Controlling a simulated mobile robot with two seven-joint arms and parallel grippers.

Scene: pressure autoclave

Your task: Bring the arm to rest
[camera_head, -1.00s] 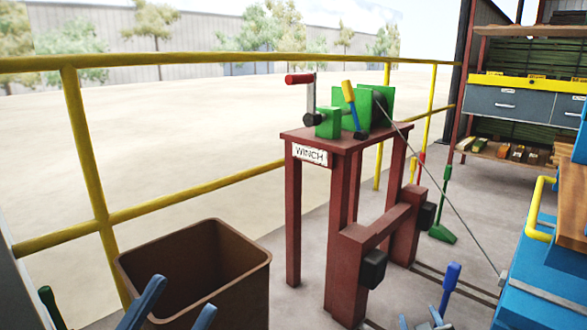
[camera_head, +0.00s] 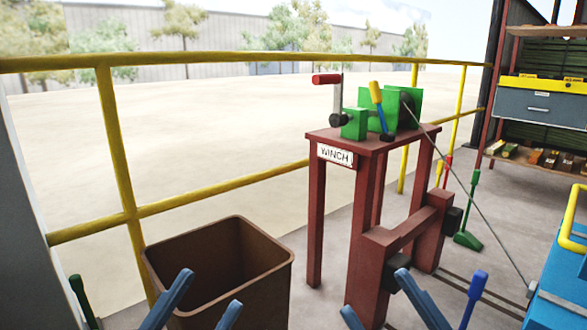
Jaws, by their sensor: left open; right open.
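My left gripper (camera_head: 211,288) shows at the bottom left as two blue-grey fingers spread apart. It is open and empty, in front of the brown bin (camera_head: 270,262) in the picture. My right gripper (camera_head: 374,290) shows at the bottom centre as two blue-grey fingers. I cannot tell how far either gripper is from the bin or stand.
The green winch (camera_head: 354,124) with a red-handled crank sits on the stand, and its cable runs down right to the blue equipment (camera_head: 560,270). A blue-handled lever (camera_head: 474,298) stands low right. A yellow railing (camera_head: 122,165) runs behind.

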